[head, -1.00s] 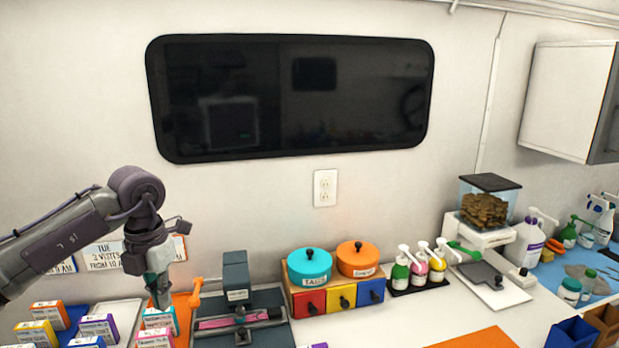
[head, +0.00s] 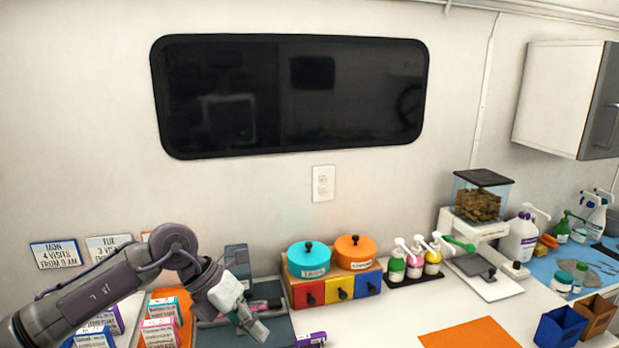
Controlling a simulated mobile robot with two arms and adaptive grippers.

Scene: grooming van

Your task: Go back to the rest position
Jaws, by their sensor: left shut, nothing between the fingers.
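My left arm comes in from the left in the head view. Its gripper (head: 255,328) is shut and empty, pointing down and to the right. It hangs in front of the grey press-like device (head: 238,262) and hides part of it. My right gripper is not in view.
Small boxes (head: 160,334) stand at the lower left, close to my left arm. A purple box (head: 311,340) lies right of the gripper. Beyond are a drawer block (head: 344,289) with two pots, pump bottles (head: 415,266) and a treat dispenser (head: 482,200). An orange mat (head: 468,334) lies bare.

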